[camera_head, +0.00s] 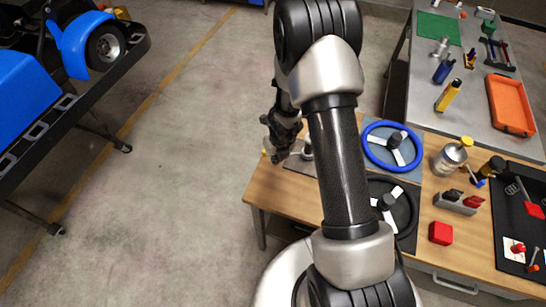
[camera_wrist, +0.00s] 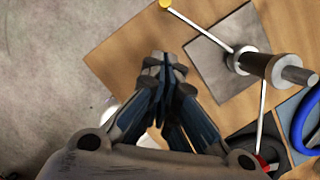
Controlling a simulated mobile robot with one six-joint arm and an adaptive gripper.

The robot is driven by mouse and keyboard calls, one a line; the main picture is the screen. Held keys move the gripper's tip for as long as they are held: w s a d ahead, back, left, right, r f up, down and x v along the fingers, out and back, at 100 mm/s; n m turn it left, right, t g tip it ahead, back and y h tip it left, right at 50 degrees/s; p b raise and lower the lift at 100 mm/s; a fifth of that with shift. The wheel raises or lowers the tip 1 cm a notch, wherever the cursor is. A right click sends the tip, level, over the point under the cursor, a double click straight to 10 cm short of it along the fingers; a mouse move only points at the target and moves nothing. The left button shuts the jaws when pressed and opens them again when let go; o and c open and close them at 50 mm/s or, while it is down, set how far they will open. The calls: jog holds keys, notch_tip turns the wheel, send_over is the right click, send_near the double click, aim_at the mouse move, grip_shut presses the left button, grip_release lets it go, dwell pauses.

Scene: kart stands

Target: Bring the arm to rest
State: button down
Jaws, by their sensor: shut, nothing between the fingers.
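My forearm hides part of the bench in the head view.
A blue steering wheel (camera_head: 392,146) and a black one (camera_head: 404,208) lie on the bench. A can (camera_head: 450,157) and a red block (camera_head: 440,233) are further right. A grey table (camera_head: 470,105) stands behind. A kart stand (camera_head: 70,112) is at left; floor between is clear.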

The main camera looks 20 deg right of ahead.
jog(key=shift+s+a+r, duration=0.15)
jog(key=shift+s+r, duration=0.3)
jog(key=shift+r, duration=0.3)
jog(key=shift+w, duration=0.1)
